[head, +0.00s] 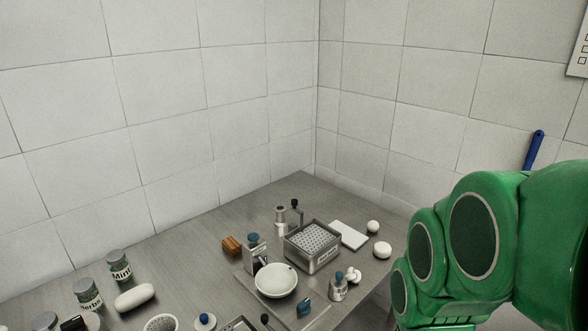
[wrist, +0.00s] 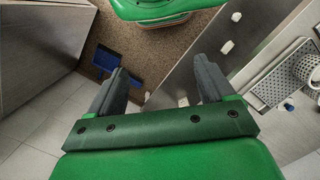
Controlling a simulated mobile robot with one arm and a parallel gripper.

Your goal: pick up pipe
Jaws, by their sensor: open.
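I cannot tell for sure which thing is the pipe. A short grey metal cylinder (head: 280,214) stands upright behind the perforated basket (head: 313,247), and a small white fitting (head: 353,274) sits in front of the basket, to its right. My gripper (wrist: 160,66) is open and empty in the wrist view, its two dark fingers apart. It hangs over the floor and the table edge, away from the crowded part of the table. In the head view, my green arm fills the right side and the gripper is not seen.
The metal table (head: 190,257) stands in a tiled corner. It holds a white bowl (head: 276,281), labelled jars (head: 119,265), a brown block (head: 231,245) and white round items (head: 382,250). A blue dustpan (wrist: 118,65) lies on the floor. The table's back left is clear.

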